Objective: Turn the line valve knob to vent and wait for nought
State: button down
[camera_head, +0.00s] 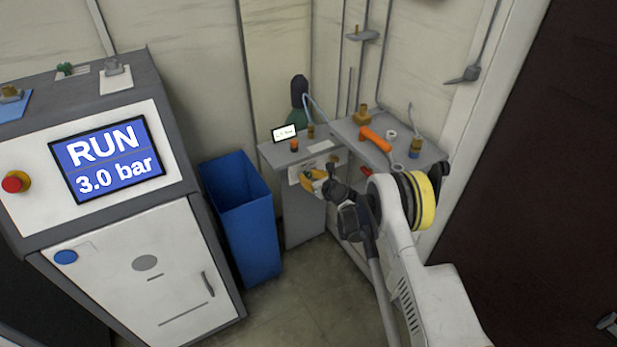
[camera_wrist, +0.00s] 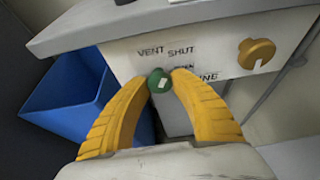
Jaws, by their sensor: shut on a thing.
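The line valve knob (camera_wrist: 157,84) is a small green knob with a pale mark, on a white panel above the partly hidden word LINE. The words VENT and SHUT stand above it, with another word partly hidden at its right. I cannot tell which word the mark points to. My gripper's yellow fingers (camera_wrist: 163,78) are shut on the knob from both sides. In the head view my gripper (camera_head: 314,181) is at the front of the grey bench. The cabinet screen (camera_head: 107,160) reads RUN 3.0 bar. A small white display (camera_head: 284,133) on the bench is too small to read.
A brass knob (camera_wrist: 256,53) sits to the right on the same panel. A blue bin (camera_head: 240,215) stands left of the bench (camera_head: 350,125). An orange-handled object (camera_head: 375,139) and small fittings are on the bench top. A red button (camera_head: 13,182) is on the cabinet.

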jog(key=shift+n+t+h, duration=0.8)
jog(key=shift+n+h, duration=0.3)
jog(key=shift+n, duration=0.8)
jog(key=c, duration=1.1)
grip_release()
jog(key=v, duration=0.7)
jog(key=shift+s, duration=0.3)
